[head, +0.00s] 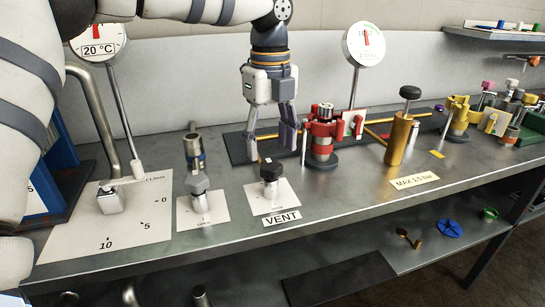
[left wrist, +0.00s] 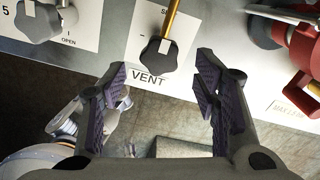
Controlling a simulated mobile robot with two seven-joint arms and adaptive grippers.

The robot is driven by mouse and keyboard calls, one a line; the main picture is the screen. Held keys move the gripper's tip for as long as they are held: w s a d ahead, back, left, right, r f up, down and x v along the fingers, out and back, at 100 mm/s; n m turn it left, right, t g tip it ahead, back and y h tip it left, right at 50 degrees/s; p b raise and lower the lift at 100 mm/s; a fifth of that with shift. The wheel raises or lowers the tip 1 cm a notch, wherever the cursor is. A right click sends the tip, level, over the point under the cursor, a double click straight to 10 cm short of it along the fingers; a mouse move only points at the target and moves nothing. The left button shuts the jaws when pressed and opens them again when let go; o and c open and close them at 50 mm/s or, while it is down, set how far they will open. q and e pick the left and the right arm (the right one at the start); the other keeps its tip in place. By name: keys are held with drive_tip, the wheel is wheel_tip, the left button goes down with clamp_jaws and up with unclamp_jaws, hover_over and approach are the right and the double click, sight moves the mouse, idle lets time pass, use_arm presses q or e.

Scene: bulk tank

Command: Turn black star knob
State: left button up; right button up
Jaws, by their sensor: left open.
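The black star knob (head: 270,170) sits on a white plate above the VENT label on the bench. It also shows in the left wrist view (left wrist: 157,57), at the end of a brass stem. My left gripper (head: 271,148) is open, fingers pointing down, just behind and above the knob in the head view. In the left wrist view the knob lies beyond the open fingertips (left wrist: 163,72), between them across the picture, and the jaws hold nothing. Whether a finger touches the knob cannot be told. My right gripper is not in view.
A dark grey knob valve (head: 198,185) stands to the left, with a square metal knob (head: 109,201) farther left. A red clamp fitting (head: 321,135) stands close to the right of my left gripper, then a brass valve (head: 400,135). The bench's front edge is clear.

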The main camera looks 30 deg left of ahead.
sight(271, 165)
use_arm(q)
wheel_tip(271, 165, down, 4)
drive_tip(key=shift+s+r, duration=0.1)
drive_tip(key=shift+s, duration=0.05)
drive_tip(key=shift+f, duration=0.2)
drive_tip(key=c, duration=1.2)
drive_tip(key=shift+o, duration=0.2)
drive_tip(key=shift+o, duration=0.2)
drive_tip(key=shift+r, duration=0.1)
